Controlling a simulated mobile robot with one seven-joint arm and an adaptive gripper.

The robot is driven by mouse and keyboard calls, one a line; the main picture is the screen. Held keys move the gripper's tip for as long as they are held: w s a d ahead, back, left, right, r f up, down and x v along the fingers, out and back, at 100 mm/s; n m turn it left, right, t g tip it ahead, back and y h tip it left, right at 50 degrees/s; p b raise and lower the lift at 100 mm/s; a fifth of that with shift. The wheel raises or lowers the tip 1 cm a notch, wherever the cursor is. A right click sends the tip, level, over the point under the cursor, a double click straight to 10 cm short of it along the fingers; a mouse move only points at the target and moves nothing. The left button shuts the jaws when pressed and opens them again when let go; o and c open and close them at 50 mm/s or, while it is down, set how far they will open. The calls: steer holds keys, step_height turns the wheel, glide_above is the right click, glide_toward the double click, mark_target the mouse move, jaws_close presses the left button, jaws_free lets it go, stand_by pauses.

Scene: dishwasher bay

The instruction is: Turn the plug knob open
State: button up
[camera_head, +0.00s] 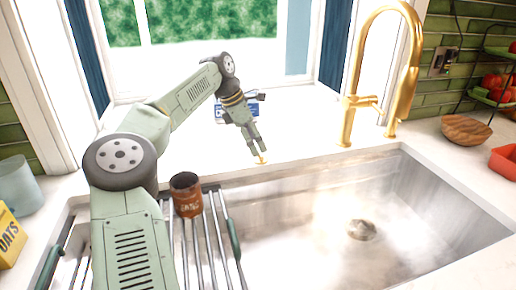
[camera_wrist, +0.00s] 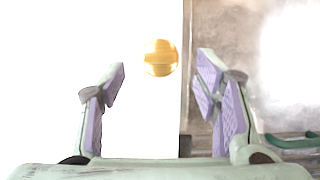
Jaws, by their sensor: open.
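The plug knob (camera_head: 260,160) is a small round gold knob on the white counter at the back edge of the sink. My gripper (camera_head: 258,150) is just above it, pointing down, with its fingertips close to the knob. In the wrist view the knob (camera_wrist: 161,58) lies ahead of the fingertips, between the lines of the two fingers. My gripper (camera_wrist: 160,75) is open with nothing between its purple pads. Whether a fingertip touches the knob cannot be told.
The steel sink (camera_head: 300,210) has a drain (camera_head: 361,230) at its right. A gold faucet (camera_head: 385,70) rises to the right of the knob. A rusty can (camera_head: 186,196) stands on the rack (camera_head: 215,240) over the sink's left side. A wooden bowl (camera_head: 466,130) is at the far right.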

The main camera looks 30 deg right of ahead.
mark_target(260, 153)
steer(key=shift+p+x, duration=0.3)
steer(key=shift+x, duration=1.7)
steer(key=shift+c, duration=0.3)
steer(key=c, duration=1.1)
